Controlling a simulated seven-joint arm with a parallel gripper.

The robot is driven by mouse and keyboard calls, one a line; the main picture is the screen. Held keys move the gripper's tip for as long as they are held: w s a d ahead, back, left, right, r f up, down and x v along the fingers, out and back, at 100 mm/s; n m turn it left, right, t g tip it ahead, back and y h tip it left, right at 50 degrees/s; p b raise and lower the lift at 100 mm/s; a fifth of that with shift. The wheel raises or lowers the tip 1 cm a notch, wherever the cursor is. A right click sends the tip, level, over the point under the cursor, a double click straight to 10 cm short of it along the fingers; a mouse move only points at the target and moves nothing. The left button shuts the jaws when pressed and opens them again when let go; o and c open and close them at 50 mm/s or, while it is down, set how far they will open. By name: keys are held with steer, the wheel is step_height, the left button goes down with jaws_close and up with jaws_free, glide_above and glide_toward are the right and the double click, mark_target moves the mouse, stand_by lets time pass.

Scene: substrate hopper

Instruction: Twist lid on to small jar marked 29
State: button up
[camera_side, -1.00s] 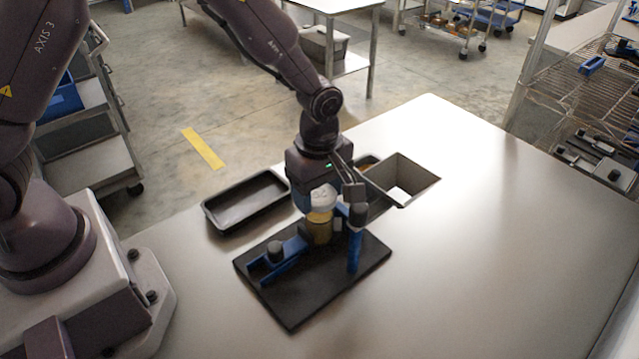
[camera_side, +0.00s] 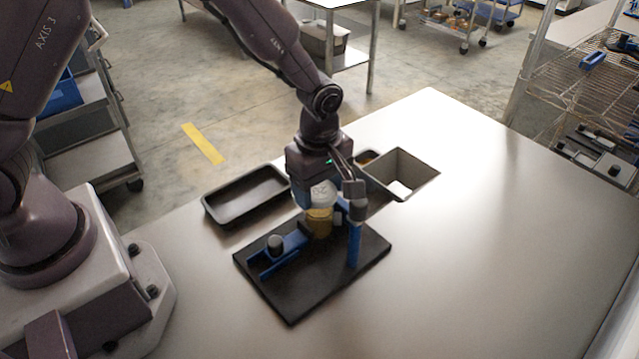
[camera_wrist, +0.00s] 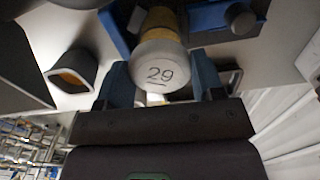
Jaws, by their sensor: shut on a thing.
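The white lid (camera_wrist: 160,68), marked 29, sits between the blue fingers of my gripper (camera_wrist: 162,82) in the wrist view. In the side view the lid (camera_side: 322,194) is directly above the small amber jar (camera_side: 319,222), and my gripper (camera_side: 328,188) is shut on it from above. The jar stands upright in the blue clamp fixture (camera_side: 290,245) on a black board (camera_side: 310,290). Lid and jar look in line and touching; how far the threads engage cannot be seen. My gripper hides part of the lid's rim.
A black empty tray (camera_side: 246,198) lies left of the board. A grey open bin (camera_side: 415,172) and a small container with brown contents (camera_side: 367,158) stand behind my gripper. A blue post (camera_side: 354,245) rises at the board's right. The table's right side is clear.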

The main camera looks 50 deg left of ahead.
steer(key=shift+f, duration=0.4)
steer(key=o, duration=1)
steer(key=shift+c, duration=0.2)
steer(key=shift+r, duration=0.1)
